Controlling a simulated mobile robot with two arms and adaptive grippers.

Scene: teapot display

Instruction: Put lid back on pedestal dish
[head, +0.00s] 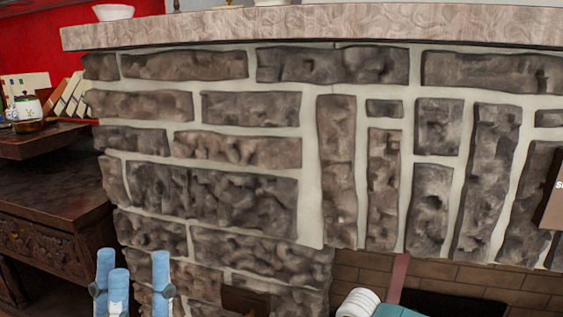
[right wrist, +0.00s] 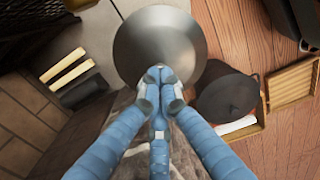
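In the right wrist view, the fingers of my right gripper (right wrist: 160,72) come together at the near part of a smooth round grey metal disc, which looks like the lid (right wrist: 160,35). The disc is centred in front of the fingers, and its grip point is hidden behind the fingertips. My right gripper is not in the head view. My left gripper (head: 135,262) shows at the bottom left of the head view, its blue fingers pointing up, spread and empty. The pedestal dish cannot be made out; only the bases of things on the mantel show at the top edge.
A stone mantel shelf (head: 330,24) crosses the top, with a white bowl (head: 113,12) on its left end. A wooden cabinet (head: 48,225) stands at left. The right wrist view shows a dark pot (right wrist: 226,97), a wooden crate (right wrist: 290,83) and wooden floor.

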